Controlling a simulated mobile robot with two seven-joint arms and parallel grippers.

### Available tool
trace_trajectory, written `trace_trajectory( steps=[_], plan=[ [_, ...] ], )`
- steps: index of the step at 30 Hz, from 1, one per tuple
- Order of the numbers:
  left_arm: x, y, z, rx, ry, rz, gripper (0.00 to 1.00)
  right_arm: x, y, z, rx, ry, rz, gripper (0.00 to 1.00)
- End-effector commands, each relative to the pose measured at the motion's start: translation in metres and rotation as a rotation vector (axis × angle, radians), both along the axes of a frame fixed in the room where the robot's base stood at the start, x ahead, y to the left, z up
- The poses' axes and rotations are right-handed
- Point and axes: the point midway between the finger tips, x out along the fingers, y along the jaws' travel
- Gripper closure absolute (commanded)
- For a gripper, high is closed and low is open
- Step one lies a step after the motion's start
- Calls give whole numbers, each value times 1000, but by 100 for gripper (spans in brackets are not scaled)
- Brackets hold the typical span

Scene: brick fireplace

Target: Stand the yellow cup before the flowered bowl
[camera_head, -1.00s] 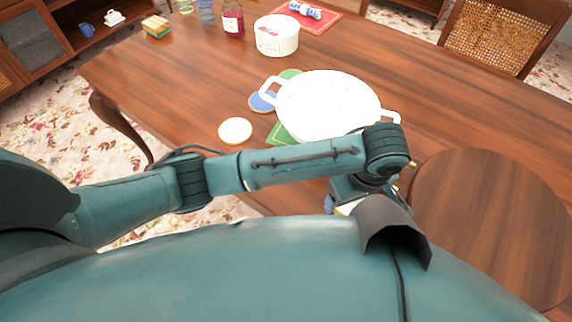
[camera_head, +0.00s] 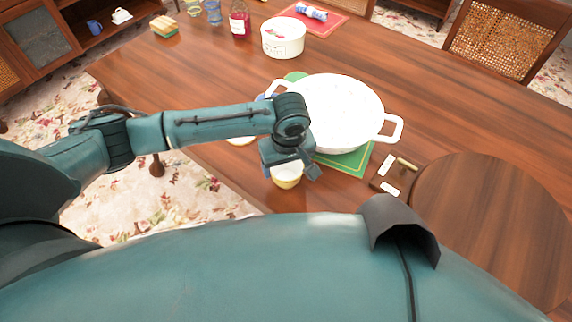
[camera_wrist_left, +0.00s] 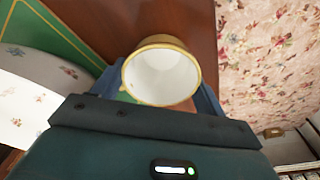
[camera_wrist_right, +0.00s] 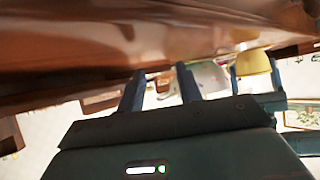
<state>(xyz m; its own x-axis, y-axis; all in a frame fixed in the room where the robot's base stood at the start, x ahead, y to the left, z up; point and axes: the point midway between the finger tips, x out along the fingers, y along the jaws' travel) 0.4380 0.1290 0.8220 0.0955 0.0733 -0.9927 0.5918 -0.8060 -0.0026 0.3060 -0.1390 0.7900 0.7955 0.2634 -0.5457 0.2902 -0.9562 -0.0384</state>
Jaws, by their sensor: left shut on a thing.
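The yellow cup (camera_head: 287,176) is held in my left gripper (camera_head: 289,170), near the table's front edge. In the left wrist view the cup (camera_wrist_left: 161,75) shows its white inside and yellow rim between the fingers. It also shows in the right wrist view (camera_wrist_right: 253,62). The flowered bowl (camera_head: 345,108), large, white and two-handled, stands behind and to the right of the cup; small flowers show on its side in the left wrist view (camera_wrist_left: 30,100). My right gripper (camera_wrist_right: 160,90) has its fingers apart and holds nothing visible, close to the wooden table; it is hidden in the head view.
The bowl stands on a green mat (camera_head: 350,163). A small dark item with white pieces (camera_head: 390,175) and a round wooden board (camera_head: 490,225) lie to the right. A white tub (camera_head: 283,40), a red bottle (camera_head: 239,22) and a sponge (camera_head: 164,26) stand farther back.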

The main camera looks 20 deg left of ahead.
Motion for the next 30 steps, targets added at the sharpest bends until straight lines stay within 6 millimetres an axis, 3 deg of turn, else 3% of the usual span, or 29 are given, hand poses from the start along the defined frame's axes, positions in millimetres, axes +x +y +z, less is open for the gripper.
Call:
trace_trajectory(
  steps=[3, 13, 14, 15, 22, 30],
  plan=[
    [0, 0, -10, 0, -1, 0, 53, 0, 0, 0, 0, -1, -1, 65],
    [0, -1, -12, 0, -1, 1, 53, 1, 0, 1, 0, -1, -1, 65],
    [0, -1, -13, 0, -1, 0, 27, 0, 0, 1, 0, -1, -1, 65],
    [0, 0, -13, 0, -2, 0, 23, 0, 0, 1, 0, -1, -1, 65],
    [0, 0, -12, 0, -2, 0, 6, 0, 0, 1, 0, -1, -1, 65],
    [1, 0, -10, 0, -4, 0, 6, -1, 0, -1, 0, 2, 0, 65]
  ],
)
